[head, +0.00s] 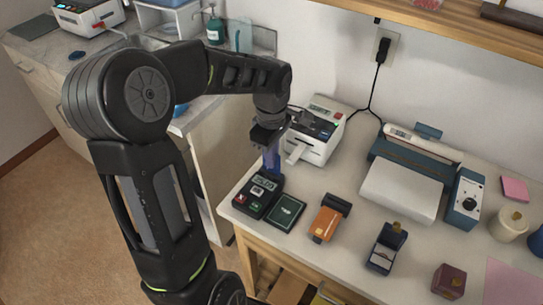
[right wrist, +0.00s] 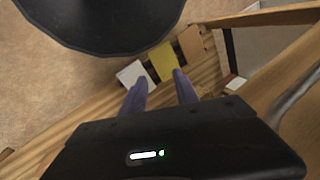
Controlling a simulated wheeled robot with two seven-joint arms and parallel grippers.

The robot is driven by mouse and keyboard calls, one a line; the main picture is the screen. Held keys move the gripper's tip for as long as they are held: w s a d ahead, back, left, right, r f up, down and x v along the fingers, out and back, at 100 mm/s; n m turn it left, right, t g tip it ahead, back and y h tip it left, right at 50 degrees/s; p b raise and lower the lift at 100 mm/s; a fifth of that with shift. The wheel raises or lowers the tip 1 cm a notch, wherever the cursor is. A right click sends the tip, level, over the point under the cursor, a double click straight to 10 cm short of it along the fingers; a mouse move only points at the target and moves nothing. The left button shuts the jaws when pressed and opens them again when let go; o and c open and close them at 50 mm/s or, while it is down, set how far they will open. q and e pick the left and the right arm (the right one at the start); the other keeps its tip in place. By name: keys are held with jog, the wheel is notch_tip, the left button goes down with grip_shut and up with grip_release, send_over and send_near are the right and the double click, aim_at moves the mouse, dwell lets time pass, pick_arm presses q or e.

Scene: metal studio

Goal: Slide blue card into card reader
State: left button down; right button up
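The card reader (head: 258,196), a dark box with a small display and buttons, sits near the left front corner of the worktop. My left gripper (head: 271,160) points down at the reader's back edge, with its bluish fingers close together. I cannot make out a blue card apart from these fingers; the arm hides much of the spot. My right gripper (right wrist: 160,88) shows in the right wrist view with its two bluish fingers apart and nothing between them. It is low, near wooden framing.
A white printer (head: 318,130) stands behind. A yellow item (right wrist: 162,61) and a white item (right wrist: 131,74) lie beyond my right fingers.

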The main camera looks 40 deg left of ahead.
pick_arm(q)
jog(key=shift+f+b, duration=0.9)
jog(key=shift+f, duration=0.25)
dwell(0.5)
jog(key=c, duration=1.6)
grip_release()
notch_tip(320, 180, up, 8)
jog(key=shift+f, duration=0.1)
